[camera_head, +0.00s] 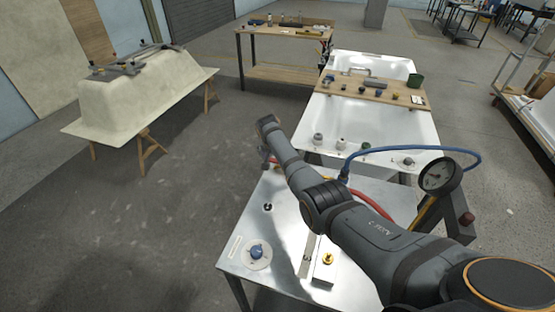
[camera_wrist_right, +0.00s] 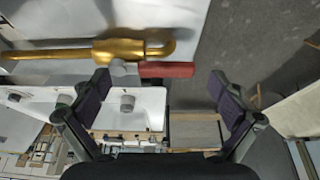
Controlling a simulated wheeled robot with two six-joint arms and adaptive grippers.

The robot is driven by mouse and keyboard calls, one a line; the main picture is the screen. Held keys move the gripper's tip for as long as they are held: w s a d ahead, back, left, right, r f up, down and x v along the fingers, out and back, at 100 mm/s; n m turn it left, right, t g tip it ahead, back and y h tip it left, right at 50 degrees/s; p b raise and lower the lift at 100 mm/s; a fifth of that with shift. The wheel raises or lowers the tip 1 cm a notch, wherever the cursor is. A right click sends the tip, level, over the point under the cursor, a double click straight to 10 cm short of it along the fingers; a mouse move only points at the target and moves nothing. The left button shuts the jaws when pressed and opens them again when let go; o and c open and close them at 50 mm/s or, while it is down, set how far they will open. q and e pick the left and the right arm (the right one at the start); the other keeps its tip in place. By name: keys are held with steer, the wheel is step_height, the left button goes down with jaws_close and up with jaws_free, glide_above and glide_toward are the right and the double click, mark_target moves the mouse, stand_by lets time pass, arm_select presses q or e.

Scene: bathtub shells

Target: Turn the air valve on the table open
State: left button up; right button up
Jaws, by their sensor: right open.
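The air valve's brass body (camera_wrist_right: 120,48) and pipe cross the upper left of the right wrist view. A red handle (camera_wrist_right: 167,70) sticks out to the right from a grey hub (camera_wrist_right: 123,69) under the brass. My right gripper (camera_wrist_right: 160,84) is open, with one dark finger on each side of the handle. The handle appears between the fingertips, and I see no contact. In the head view my right arm reaches over the metal table (camera_head: 250,215) and mostly hides the gripper and valve. My left gripper is not in view.
A pressure gauge (camera_head: 437,175), a blue hose (camera_head: 478,153) and a red hose (camera_head: 375,205) are on the table's right side. A blue knob (camera_head: 257,251) and a yellow knob (camera_head: 327,259) sit at the front. White tub shells (camera_head: 335,105) stand behind. Floor is open to the left.

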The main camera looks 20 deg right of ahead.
steer(key=v, duration=1.2)
